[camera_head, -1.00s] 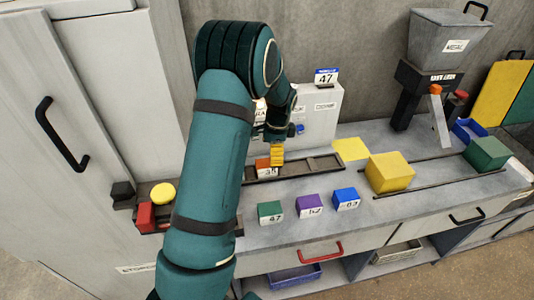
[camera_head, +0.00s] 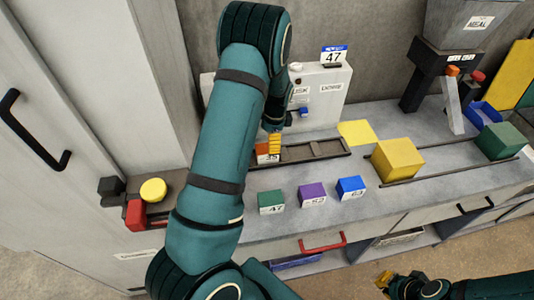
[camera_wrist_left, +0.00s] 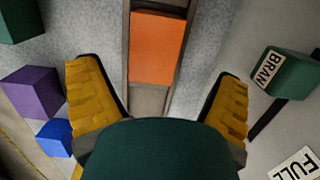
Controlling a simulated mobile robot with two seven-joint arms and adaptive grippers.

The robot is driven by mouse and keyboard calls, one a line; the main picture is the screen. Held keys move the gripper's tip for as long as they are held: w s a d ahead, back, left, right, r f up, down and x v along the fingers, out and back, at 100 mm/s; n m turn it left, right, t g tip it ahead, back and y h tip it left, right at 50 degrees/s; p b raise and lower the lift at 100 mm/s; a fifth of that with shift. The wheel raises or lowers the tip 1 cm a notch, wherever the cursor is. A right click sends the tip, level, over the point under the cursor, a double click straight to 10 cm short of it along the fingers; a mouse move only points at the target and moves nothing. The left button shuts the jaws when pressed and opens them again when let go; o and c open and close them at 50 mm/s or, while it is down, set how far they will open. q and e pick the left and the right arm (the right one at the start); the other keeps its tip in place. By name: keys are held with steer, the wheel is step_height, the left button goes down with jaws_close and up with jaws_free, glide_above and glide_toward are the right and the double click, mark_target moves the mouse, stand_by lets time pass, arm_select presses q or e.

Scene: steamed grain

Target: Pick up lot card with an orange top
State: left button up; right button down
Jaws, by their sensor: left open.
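The lot card with an orange top (camera_head: 262,150) stands in the left end of a dark slotted rack (camera_head: 318,149), its white face reading 35. In the left wrist view its orange top (camera_wrist_left: 157,48) fills the rack channel. My left gripper (camera_head: 274,143) is just above and beside the card in the head view. In the wrist view the left gripper (camera_wrist_left: 158,72) is open, with yellow fingers wide apart on either side of the channel and nothing held between them. My right gripper (camera_head: 384,279) is low at the bottom right, away from the counter; its finger opening is unclear.
Green (camera_head: 271,202), purple (camera_head: 312,195) and blue (camera_head: 351,188) cards stand in front of the rack. A yellow block (camera_head: 398,160) and green block (camera_head: 497,142) sit on rails to the right. A grey machine (camera_head: 320,95) stands behind the rack. Red (camera_head: 136,214) and yellow (camera_head: 153,190) pieces lie left.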

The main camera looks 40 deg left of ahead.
mark_target(267, 148)
arm_select(q)
steer(key=shift+s+a+f, duration=0.1)
steer(key=shift+s+f, duration=0.15)
steer(key=shift+f, duration=0.7)
steer(key=shift+s+f, duration=0.25)
steer(key=shift+f, duration=0.65)
steer(key=shift+s+a+f, duration=0.1)
steer(key=shift+s+f, duration=0.15)
steer(key=shift+f, duration=0.7)
steer(key=c, duration=1.3)
